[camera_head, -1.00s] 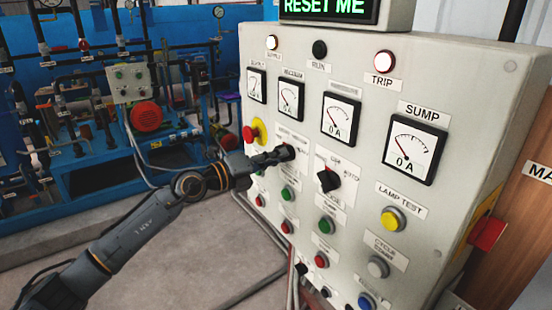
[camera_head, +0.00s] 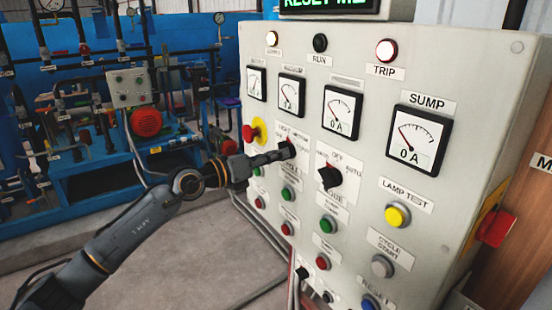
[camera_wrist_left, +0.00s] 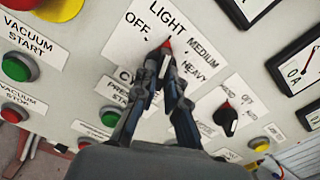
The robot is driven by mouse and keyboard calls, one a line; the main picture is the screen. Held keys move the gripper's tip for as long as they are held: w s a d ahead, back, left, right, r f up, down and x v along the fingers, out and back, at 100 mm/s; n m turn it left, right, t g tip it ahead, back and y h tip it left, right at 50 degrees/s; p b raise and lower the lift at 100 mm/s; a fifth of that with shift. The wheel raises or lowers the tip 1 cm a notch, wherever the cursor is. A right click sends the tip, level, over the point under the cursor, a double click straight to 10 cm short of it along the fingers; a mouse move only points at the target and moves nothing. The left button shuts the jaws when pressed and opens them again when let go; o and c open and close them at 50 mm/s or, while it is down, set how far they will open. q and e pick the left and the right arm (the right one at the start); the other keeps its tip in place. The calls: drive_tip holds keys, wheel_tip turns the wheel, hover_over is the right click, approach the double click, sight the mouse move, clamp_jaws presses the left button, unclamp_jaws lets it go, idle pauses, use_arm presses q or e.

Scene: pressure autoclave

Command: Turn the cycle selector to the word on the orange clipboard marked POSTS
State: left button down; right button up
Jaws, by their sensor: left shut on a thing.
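The cycle selector (camera_wrist_left: 167,44) is a dark knob with a red pointer tip on a white plate (camera_wrist_left: 122,38) marked OFF, LIGHT, MEDIUM and HEAVY. In the left wrist view its red tip points up toward LIGHT. My left gripper (camera_wrist_left: 168,62) is shut on the knob, and its fingers hide most of it. In the head view my left gripper (camera_head: 284,152) reaches the panel from the left at the same plate. No orange clipboard marked POSTS can be made out. My right gripper is not in view.
A second black selector (camera_head: 329,176) with a red tip sits just right of my gripper. Below are several push buttons, including the grey cycle start (camera_head: 382,266). A red and yellow stop button (camera_head: 252,133) is close left. The TRIP lamp (camera_head: 386,50) is lit.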

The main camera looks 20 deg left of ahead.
use_arm(q)
drive_tip(key=shift+f, duration=0.1)
idle(0.3)
drive_tip(key=c, duration=1.4)
unclamp_jaws()
drive_tip(key=v, duration=1.2)
